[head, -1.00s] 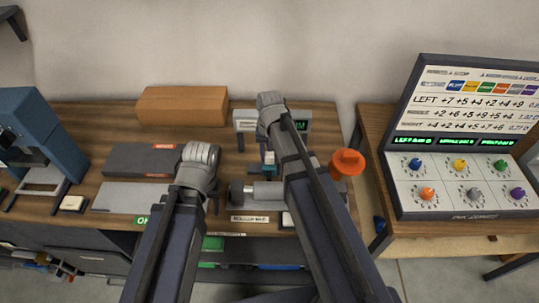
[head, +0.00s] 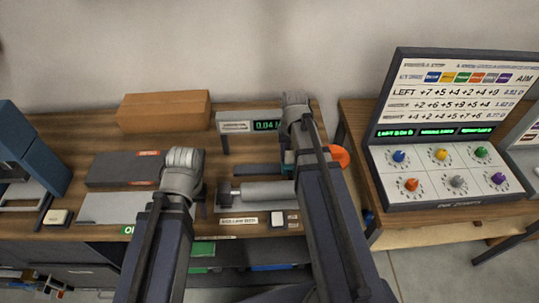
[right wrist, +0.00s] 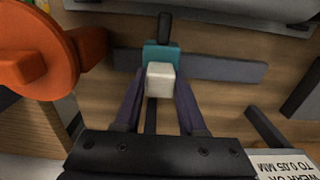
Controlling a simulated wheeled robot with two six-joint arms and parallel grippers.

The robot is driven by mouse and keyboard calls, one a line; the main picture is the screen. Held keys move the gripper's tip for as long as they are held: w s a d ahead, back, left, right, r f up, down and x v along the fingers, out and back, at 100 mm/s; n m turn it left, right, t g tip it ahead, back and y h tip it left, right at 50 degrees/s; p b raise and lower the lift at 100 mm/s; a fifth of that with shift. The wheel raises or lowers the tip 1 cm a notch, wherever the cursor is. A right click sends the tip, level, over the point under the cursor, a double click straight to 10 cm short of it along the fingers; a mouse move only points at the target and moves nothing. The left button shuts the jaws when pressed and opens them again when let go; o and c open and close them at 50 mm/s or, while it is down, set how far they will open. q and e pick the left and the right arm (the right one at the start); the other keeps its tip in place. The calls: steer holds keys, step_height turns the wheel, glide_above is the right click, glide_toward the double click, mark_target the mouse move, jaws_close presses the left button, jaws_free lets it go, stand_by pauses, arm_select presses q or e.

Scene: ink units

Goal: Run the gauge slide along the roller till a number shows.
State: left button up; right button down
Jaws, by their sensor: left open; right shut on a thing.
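The gauge slide is a teal block (right wrist: 163,54) with a pale square knob (right wrist: 160,80). My right gripper (right wrist: 160,95) is shut on the knob. The slide sits on a grey rail (right wrist: 218,68), and its dark probe points toward the roller. In the head view the grey roller (head: 255,192) lies in front of the rail, and the slide is near its right end, mostly hidden by my right arm. The readout (head: 265,126) behind is lit green and shows 0.04, its end covered by my arm. My left gripper (head: 200,205) is open, left of the roller and mostly hidden by its wrist.
An orange round knob (right wrist: 38,50) is close beside the slide. A dark block (head: 125,168) and a brown box (head: 163,111) are on the bench's left part. A white button (head: 277,219) is in front of the roller. A console (head: 450,170) with coloured dials stands at right.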

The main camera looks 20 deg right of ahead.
arm_select(q)
steer(key=shift+a, duration=0.1)
arm_select(e)
steer(key=d, duration=0.2)
steer(key=s+d, duration=0.1)
steer(key=d, duration=0.2)
steer(key=shift+s, duration=0.15)
steer(key=shift+c, duration=2.4)
jaws_free()
steer(key=shift+d, duration=0.1)
